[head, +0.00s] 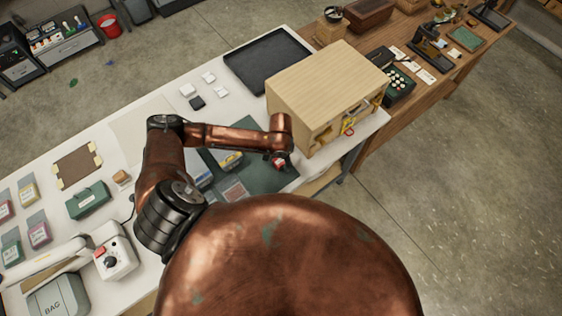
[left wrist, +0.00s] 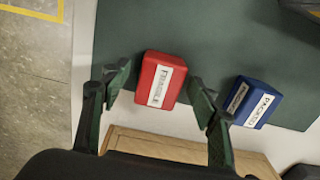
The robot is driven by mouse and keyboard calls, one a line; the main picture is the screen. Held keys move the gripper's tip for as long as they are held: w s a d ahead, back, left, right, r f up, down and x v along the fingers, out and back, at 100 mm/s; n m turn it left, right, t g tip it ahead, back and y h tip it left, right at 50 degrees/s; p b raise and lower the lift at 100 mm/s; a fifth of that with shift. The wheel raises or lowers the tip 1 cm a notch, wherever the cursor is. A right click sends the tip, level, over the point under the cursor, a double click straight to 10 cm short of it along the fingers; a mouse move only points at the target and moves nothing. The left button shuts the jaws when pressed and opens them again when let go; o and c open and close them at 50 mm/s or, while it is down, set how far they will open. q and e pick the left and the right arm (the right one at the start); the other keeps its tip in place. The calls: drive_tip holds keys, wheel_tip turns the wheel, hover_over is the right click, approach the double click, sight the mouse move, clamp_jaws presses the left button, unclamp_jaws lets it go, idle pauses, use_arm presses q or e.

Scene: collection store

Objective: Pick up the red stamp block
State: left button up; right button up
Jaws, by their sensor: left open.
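The red stamp block (left wrist: 153,75) with a white label lies on a dark green mat (left wrist: 205,42) in the left wrist view. The open fingers of my left gripper (left wrist: 160,78) are on either side of it, with the block between their tips. No grip on it shows. In the head view, my left gripper (head: 282,154) points down at the table's near edge. A small red patch of the block (head: 279,164) shows under it; the rest is hidden. My right gripper is in neither view.
A blue stamp block (left wrist: 248,104) lies just right of the right finger. A wooden cabinet (head: 325,85) stands close beside my left wrist. A black tray (head: 268,60) lies farther back. Small white and black blocks (head: 187,90) sit left of the tray.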

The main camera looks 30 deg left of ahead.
use_arm(q)
drive_tip(key=shift+c, duration=0.7)
drive_tip(key=c, duration=1.1)
drive_tip(key=shift+r, duration=0.1)
drive_tip(key=shift+c, duration=0.2)
drive_tip(key=shift+w+r, duration=0.1)
drive_tip(key=shift+r, duration=0.55)
drive_tip(key=s+d+r+p, duration=0.2)
drive_tip(key=s+d+r, duration=0.1)
drive_tip(key=s+r, duration=0.8)
drive_tip(key=shift+s+r, duration=0.3)
drive_tip(key=shift+s, duration=1.1)
